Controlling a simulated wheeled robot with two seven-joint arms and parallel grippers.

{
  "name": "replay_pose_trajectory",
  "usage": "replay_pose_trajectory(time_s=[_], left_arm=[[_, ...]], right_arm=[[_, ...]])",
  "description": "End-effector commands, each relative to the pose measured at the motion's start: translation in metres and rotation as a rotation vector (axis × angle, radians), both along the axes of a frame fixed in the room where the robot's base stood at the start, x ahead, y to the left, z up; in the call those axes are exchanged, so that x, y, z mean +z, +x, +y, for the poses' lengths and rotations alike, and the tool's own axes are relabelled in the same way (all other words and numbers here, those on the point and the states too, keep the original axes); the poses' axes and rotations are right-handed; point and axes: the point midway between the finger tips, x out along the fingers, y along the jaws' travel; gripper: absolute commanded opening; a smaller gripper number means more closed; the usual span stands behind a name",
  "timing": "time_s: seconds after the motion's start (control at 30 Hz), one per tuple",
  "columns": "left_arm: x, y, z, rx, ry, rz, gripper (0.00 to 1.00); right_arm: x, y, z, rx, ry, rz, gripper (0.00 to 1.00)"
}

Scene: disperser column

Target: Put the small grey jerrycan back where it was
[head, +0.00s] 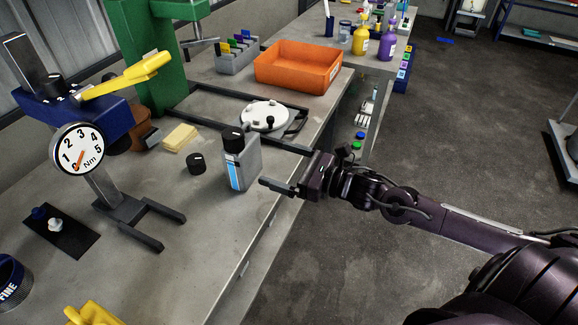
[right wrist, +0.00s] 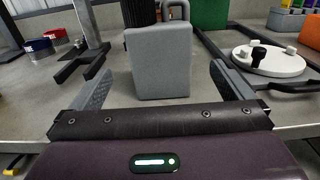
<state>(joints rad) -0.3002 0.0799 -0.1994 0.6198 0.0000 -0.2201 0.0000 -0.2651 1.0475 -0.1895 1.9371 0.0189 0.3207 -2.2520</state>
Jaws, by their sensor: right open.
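The small grey jerrycan (head: 243,170) stands upright on the bench near its front edge. It has a black cap (head: 233,140) and a blue-and-white label. In the right wrist view its plain grey side (right wrist: 160,65) fills the middle. My right gripper (head: 278,187) is open at the bench edge, close to the jerrycan's right side. In the wrist view its two fingers point at the jerrycan, one to each side, with gaps showing. Whether the tips reach past the near face is hard to tell. My left gripper is not in view.
A torque gauge (head: 79,148) with a forked base stands left. A loose black cap (head: 196,163) and yellow sponge (head: 180,138) lie beyond the jerrycan. A white round plate (head: 264,115) sits in a black frame, with an orange tray (head: 298,66) behind. Bare bench lies in front.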

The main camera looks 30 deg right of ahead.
Motion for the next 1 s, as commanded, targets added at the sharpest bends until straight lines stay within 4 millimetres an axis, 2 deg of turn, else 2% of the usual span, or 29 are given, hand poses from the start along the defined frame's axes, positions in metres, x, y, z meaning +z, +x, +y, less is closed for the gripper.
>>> replay_pose_trajectory(time_s=[0.2,0.5,0.57,0.63,0.67,0.77,0.87,0.9,0.97,1.0], left_arm=[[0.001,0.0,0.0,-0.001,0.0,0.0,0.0],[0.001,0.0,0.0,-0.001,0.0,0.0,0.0],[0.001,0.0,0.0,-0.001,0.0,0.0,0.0],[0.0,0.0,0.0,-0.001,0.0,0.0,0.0],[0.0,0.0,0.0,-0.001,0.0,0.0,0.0],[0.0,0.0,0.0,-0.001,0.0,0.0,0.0],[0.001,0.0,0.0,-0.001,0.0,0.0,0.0],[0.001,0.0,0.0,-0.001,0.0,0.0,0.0],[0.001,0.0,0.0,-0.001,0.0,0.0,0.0],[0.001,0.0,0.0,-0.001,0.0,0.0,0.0]], right_arm=[[0.0,-0.011,-0.008,0.002,-0.001,0.0,1.0],[0.001,-0.013,-0.009,0.002,0.001,0.0,1.0],[-0.004,-0.011,-0.013,-0.012,0.014,0.016,1.0],[-0.019,-0.006,-0.027,-0.06,0.063,0.074,1.0],[-0.029,-0.003,-0.036,-0.091,0.098,0.113,1.0],[-0.081,0.004,-0.076,-0.244,0.275,0.293,1.0],[-0.153,-0.002,-0.119,-0.443,0.522,0.505,1.0],[-0.187,-0.01,-0.134,-0.531,0.633,0.591,1.0],[-0.241,-0.029,-0.153,-0.673,0.818,0.72,1.0],[-0.278,-0.046,-0.16,-0.771,0.946,0.802,1.0]])
